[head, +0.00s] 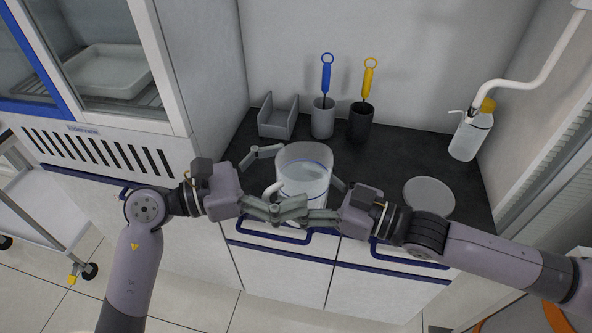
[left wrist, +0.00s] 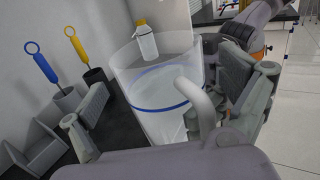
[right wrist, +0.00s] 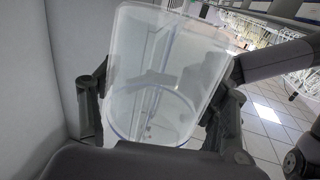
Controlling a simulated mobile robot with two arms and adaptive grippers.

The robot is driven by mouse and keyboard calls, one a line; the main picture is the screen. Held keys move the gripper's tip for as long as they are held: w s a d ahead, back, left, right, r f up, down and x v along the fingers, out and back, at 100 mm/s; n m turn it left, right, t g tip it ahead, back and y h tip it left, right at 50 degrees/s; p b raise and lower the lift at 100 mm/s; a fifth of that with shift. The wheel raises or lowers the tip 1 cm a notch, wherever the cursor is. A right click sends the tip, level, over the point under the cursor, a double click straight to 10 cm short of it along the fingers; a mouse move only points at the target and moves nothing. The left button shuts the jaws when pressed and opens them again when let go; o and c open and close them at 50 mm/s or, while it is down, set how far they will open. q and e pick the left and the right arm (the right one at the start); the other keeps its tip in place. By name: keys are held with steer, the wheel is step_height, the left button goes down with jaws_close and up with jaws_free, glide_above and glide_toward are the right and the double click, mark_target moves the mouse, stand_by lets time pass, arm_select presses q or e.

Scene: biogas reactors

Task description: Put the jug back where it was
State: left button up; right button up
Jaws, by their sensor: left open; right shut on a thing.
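The jug (head: 304,170) is a clear, tall vessel with a blue line and a pale handle, at the front edge of the dark counter. It also shows in the left wrist view (left wrist: 160,92) and the right wrist view (right wrist: 165,80). My right gripper (head: 325,198) is shut on the jug, with its fingers on either side of the body in the right wrist view. My left gripper (head: 268,180) is open, its fingers spread around the handle side of the jug. Whether the jug's base touches the counter is hidden by the grippers.
On the dark counter (head: 395,165) stand a grey open bin (head: 278,117), a grey holder (head: 322,120) with a blue brush, a black holder (head: 360,124) with a yellow brush, a yellow-capped bottle (head: 472,135) and a round grey disc (head: 429,197). A glass-fronted cabinet (head: 105,140) is left.

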steer(key=shift+r, duration=0.15)
arm_select(q)
steer(key=shift+x, duration=0.85)
steer(key=shift+w+a, duration=0.1)
steer(key=c, duration=1.7)
arm_select(e)
steer(key=shift+s+a, duration=0.1)
steer(key=shift+s, duration=0.1)
arm_select(q)
steer(key=shift+r, duration=0.15)
steer(key=shift+c, duration=0.6)
arm_select(e)
steer(key=o, duration=1.5)
arm_select(q)
steer(key=shift+c, duration=0.8)
arm_select(e)
steer(key=shift+o, duration=0.8)
steer(key=o, duration=0.3)
steer(key=shift+w, duration=0.1)
steer(key=shift+o, duration=0.2)
steer(key=shift+d+f, duration=0.2)
